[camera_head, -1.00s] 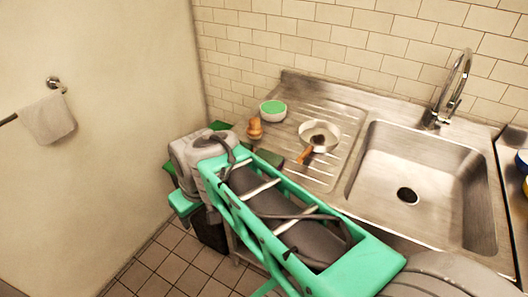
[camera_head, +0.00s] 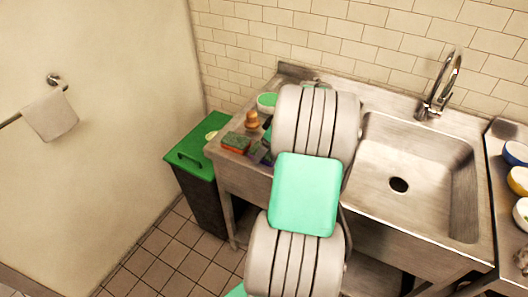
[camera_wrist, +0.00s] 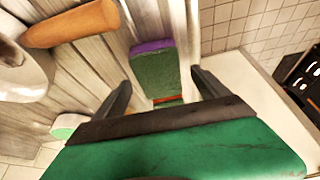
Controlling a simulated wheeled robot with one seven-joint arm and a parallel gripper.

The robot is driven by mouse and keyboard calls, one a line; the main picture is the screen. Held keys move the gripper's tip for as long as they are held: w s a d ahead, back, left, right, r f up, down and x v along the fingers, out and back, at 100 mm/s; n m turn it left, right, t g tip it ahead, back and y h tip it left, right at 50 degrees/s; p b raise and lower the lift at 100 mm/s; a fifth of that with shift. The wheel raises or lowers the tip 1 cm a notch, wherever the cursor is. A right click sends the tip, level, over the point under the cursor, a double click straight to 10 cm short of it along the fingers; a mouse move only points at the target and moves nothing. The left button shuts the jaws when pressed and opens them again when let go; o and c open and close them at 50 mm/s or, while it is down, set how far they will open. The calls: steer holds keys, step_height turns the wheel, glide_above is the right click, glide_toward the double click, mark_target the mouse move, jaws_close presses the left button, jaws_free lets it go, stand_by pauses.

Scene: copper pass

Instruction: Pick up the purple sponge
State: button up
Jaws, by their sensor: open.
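The purple sponge (camera_wrist: 152,46) has a green scouring face and lies near the drainboard's edge in the wrist view. In the head view the purple sponge (camera_head: 258,154) shows just left of my arm, partly hidden. My gripper (camera_wrist: 163,90) is open and empty. In the wrist view its two dark fingers are spread, with the near part of the sponge appearing between them. I cannot tell the height gap. My arm hides the gripper's fingers in the head view.
An orange sponge (camera_head: 236,142) with a green top lies close to the purple one. A wooden-topped brush (camera_head: 252,120) and a green bowl (camera_head: 267,102) stand behind. A pan's wooden handle (camera_wrist: 75,22) is nearby. A green-lidded bin (camera_head: 192,160) stands left of the counter.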

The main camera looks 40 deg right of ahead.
steer(key=shift+w+f, duration=0.1)
steer(key=shift+f, duration=0.2)
steer(key=shift+f+b, duration=0.3)
steer(key=shift+b, duration=0.1)
steer(key=shift+c, duration=0.4)
steer(key=c, duration=1.3)
